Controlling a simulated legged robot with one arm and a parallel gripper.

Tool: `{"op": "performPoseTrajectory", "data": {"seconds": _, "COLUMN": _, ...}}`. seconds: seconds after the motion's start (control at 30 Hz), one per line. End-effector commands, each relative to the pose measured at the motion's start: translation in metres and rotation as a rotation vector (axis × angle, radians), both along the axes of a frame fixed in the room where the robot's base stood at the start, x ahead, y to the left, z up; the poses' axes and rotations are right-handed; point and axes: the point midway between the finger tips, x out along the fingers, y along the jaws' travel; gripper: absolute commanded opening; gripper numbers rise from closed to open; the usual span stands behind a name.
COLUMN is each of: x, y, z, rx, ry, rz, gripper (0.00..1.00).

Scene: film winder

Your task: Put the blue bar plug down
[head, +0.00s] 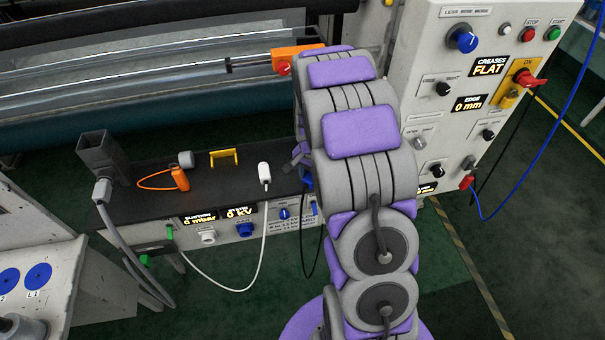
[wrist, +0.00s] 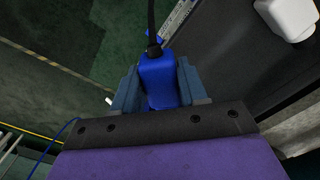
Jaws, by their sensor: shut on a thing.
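The blue bar plug (wrist: 158,82) is between the two fingers of my gripper (wrist: 157,90) in the wrist view. My gripper is shut on it, and a black cable runs from its far end. More blue shows just beyond the plug; I cannot tell whether it is the same piece. In the head view my arm hides most of my gripper (head: 298,158), which is at the right end of the black bench top (head: 130,185). Only a small blue patch (head: 307,184) shows beside the arm there. I cannot tell whether the plug touches the bench.
On the bench stand a white plug (head: 264,173), an orange plug (head: 180,179), a yellow handle (head: 223,157) and a dark square post (head: 97,158). A control cabinet (head: 440,100) stands at right. The bench top between the orange and white plugs is partly free.

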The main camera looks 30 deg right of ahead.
Motion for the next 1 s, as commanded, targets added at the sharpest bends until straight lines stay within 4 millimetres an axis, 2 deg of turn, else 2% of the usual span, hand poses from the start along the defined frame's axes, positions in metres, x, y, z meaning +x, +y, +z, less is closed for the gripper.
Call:
{"op": "performPoseTrajectory", "data": {"seconds": 0.1, "x": 0.024, "y": -0.002, "z": -0.005, "rx": -0.002, "ry": -0.003, "rz": 0.002, "gripper": 0.06}}
{"op": "performPoseTrajectory", "data": {"seconds": 0.3, "x": 0.048, "y": -0.004, "z": -0.005, "rx": -0.001, "ry": -0.005, "rz": 0.0, "gripper": 0.06}}
{"op": "performPoseTrajectory", "data": {"seconds": 0.5, "x": 0.053, "y": -0.004, "z": -0.009, "rx": 0.001, "ry": -0.002, "rz": 0.0, "gripper": 0.06}}
{"op": "performPoseTrajectory", "data": {"seconds": 0.77, "x": 0.052, "y": -0.003, "z": -0.041, "rx": 0.003, "ry": 0.001, "rz": 0.0, "gripper": 0.06}}
{"op": "performPoseTrajectory", "data": {"seconds": 1.0, "x": 0.052, "y": -0.003, "z": -0.041, "rx": 0.0, "ry": -0.001, "rz": 0.0, "gripper": 0.06}}
